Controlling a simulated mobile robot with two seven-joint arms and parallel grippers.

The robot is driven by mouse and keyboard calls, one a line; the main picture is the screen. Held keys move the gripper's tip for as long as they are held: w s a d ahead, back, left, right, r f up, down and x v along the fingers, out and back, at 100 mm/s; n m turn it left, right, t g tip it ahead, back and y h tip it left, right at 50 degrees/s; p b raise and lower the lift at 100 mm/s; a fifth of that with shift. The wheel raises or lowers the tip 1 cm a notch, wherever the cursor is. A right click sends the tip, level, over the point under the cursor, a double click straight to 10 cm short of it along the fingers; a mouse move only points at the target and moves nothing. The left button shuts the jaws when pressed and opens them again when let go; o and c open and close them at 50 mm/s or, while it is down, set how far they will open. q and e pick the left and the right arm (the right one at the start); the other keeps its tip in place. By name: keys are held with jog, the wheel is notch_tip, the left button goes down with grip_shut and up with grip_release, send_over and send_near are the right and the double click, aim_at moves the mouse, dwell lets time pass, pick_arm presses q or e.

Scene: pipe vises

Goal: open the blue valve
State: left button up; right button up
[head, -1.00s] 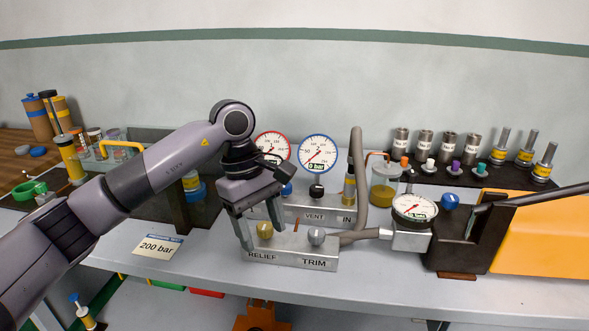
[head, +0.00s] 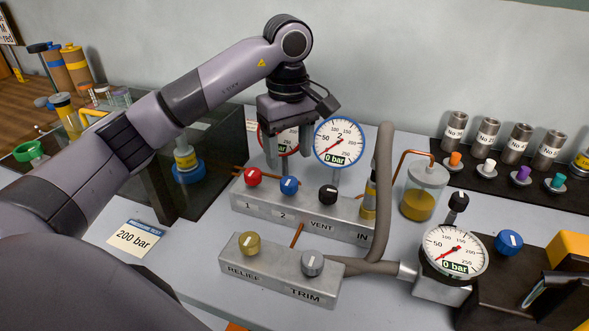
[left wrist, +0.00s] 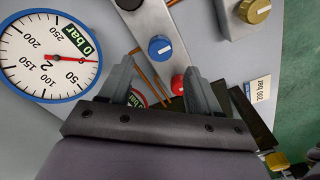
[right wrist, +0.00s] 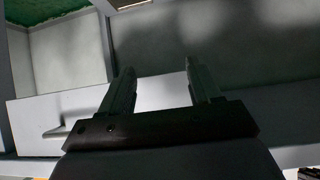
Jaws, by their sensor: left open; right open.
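A blue valve knob (head: 289,185) with a white mark sits on the grey manifold block (head: 340,225), above the label 2, between a red knob (head: 253,177) and a black VENT knob (head: 327,194). It also shows in the left wrist view (left wrist: 160,47). My left gripper (head: 289,155) is open and empty, pointing down above and behind the blue knob, apart from it. In the left wrist view the knob lies just beyond the gap between the fingertips. A second blue knob (head: 509,242) sits on the black pump body at right. My right gripper (right wrist: 160,85) is open and empty.
The blue-rimmed gauge (head: 339,142) reads 0 bar and stands close to my left gripper. A front block with RELIEF (head: 249,244) and TRIM (head: 312,263) knobs, a grey hose (head: 382,190) and another gauge (head: 454,250) are nearby. Bench is clear before the front block.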

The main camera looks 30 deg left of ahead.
aim_at(289, 181)
pick_arm(q)
jog(key=shift+f, duration=3.05)
jog(key=c, duration=1)
